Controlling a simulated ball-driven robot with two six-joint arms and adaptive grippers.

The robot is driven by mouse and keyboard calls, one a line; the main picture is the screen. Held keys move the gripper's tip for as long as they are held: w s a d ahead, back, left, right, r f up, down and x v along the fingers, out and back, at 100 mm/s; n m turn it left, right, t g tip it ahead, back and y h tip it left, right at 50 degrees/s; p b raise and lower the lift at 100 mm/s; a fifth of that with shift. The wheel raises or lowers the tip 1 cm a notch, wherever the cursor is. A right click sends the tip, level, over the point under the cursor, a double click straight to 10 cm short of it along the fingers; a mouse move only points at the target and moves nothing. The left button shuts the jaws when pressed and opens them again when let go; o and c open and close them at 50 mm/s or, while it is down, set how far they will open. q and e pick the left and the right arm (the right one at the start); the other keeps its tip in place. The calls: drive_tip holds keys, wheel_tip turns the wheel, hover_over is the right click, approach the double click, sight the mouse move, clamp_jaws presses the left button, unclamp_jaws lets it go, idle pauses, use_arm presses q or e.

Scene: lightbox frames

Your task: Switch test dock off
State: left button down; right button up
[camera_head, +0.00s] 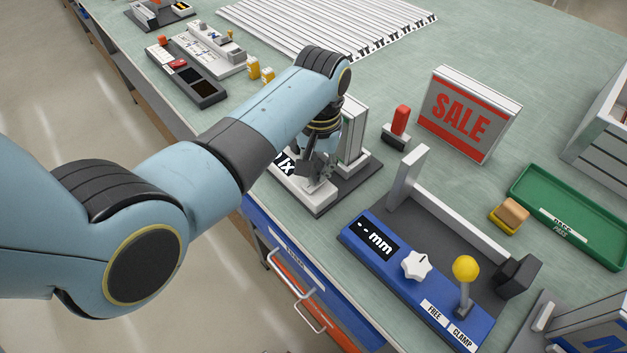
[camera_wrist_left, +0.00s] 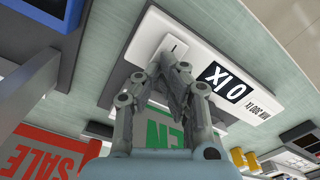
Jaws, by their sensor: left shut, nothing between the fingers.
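The test dock (camera_head: 345,190) has a dark base, a white front panel (camera_wrist_left: 215,60) and a display (camera_wrist_left: 228,78) reading 0 lx, upside down in the left wrist view. A lightbox frame (camera_head: 354,130) stands upright on it; its face shows green with white letters (camera_wrist_left: 158,132) in the left wrist view. My left gripper (camera_head: 319,178) is shut and empty, pointing down over the panel. In the left wrist view its fingertips (camera_wrist_left: 178,75) are close to a small light switch plate (camera_wrist_left: 172,48) at the panel's end. Whether they touch it I cannot tell. My right gripper is not in view.
A red-handled stamp (camera_head: 400,122) and a SALE lightbox (camera_head: 467,113) stand right of the dock. A blue measuring fixture (camera_head: 415,285) with a yellow-knobbed lever (camera_head: 465,270) is in front. A green tray (camera_head: 575,218) lies at right. White strips (camera_head: 330,25) lie at the back.

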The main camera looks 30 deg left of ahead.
use_arm(q)
drive_tip(key=shift+f, duration=0.25)
drive_tip(key=shift+r, duration=0.1)
wheel_tip(320, 180, up, 3)
drive_tip(key=p, duration=0.3)
drive_tip(key=shift+f, duration=0.2)
drive_tip(key=shift+r, duration=2.15)
